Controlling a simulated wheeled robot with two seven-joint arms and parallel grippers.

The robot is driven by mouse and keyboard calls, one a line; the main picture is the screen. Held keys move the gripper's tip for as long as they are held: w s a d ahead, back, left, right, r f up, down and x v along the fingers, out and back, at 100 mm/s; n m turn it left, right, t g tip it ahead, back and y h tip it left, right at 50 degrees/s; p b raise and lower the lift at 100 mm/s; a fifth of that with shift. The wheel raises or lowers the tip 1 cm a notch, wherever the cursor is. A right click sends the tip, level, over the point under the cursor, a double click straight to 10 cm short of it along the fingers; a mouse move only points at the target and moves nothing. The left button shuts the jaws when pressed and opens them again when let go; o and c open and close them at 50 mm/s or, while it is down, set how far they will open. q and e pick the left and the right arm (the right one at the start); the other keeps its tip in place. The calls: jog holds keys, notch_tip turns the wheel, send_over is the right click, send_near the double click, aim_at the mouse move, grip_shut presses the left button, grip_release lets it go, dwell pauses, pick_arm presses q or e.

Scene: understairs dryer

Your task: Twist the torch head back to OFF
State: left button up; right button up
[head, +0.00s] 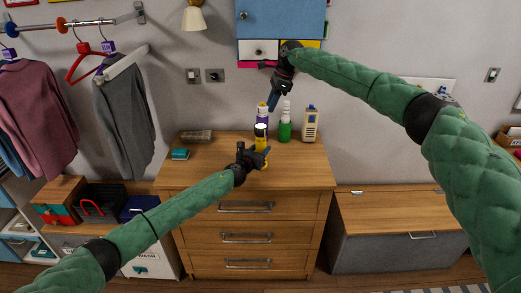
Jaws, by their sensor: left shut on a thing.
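The torch (261,141) is yellow and black with a bright white top. The torch head's markings are too small to read.
A teal box (180,154) and a grey item (196,136) lie on the left of the dresser top (215,165). A blue cabinet (282,18) hangs above.

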aim_at(261, 125)
jog(key=o, duration=0.4)
jog(key=shift+a+r, duration=0.1)
jog(key=shift+a, duration=0.1)
jog(key=shift+c, duration=0.2)
jog(key=shift+o, duration=1.3)
jog(key=a+r, duration=0.1)
jog(key=a, duration=0.5)
jog(key=shift+s+a+r+n+h, duration=0.3)
jog(key=shift+s+n+h, duration=0.1)
jog(key=d+f+m+h, duration=0.1)
jog(key=f, duration=0.3)
jog(key=f+m+h, duration=0.1)
jog(key=f+m, duration=0.1)
jog(key=f, duration=0.2)
jog(key=d+f+m+h, duration=0.1)
jog(key=f, duration=0.3)
jog(key=shift+w+d+f+m+t, duration=0.15)
jog(key=shift+d+m+t, duration=0.15)
jog(key=shift+d+m, duration=0.1)
jog(key=shift+c, duration=0.4)
jog(key=c, duration=0.9)
